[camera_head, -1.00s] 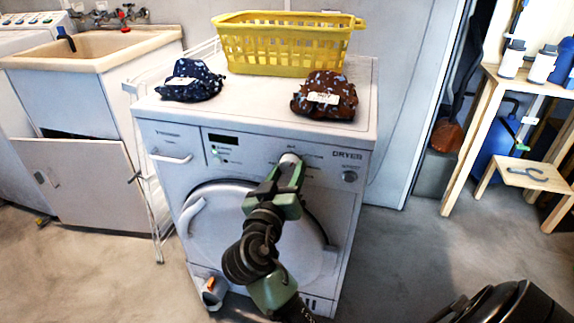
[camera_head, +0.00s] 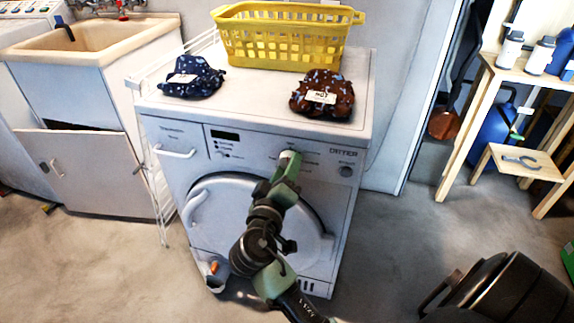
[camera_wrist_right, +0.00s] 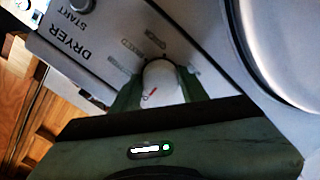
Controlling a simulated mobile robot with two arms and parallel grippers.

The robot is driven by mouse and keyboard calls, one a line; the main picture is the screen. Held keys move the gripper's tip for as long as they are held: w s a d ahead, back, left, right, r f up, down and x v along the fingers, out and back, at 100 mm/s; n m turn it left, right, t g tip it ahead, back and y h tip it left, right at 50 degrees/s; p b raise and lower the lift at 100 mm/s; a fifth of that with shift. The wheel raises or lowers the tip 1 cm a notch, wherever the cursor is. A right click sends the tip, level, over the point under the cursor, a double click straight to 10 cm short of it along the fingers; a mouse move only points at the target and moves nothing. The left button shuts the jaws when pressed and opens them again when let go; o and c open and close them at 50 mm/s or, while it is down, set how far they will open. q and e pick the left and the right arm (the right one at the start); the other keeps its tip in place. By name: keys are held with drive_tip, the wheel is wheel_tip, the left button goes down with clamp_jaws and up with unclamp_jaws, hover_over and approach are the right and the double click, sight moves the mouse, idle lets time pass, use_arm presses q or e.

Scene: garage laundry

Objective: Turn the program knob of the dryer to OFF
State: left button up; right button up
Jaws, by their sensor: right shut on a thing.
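The white dryer (camera_head: 258,273) stands in the middle of the head view, its round door below the control panel. My right gripper (camera_wrist_right: 158,91) is shut on the knob, one finger on each side. In the head view my right gripper (camera_head: 288,164) hides most of the knob. My left gripper is not in view.
A START button (camera_head: 346,172) sits right of the knob. On the dryer top are a yellow basket (camera_head: 290,52), a blue cloth (camera_head: 193,78) and a brown cloth (camera_head: 323,92). A dark rounded object (camera_head: 515,295) stands at the lower right.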

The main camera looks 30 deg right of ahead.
idle(0.4)
drive_tip(key=o, duration=1.4)
drive_tip(key=v, duration=0.8)
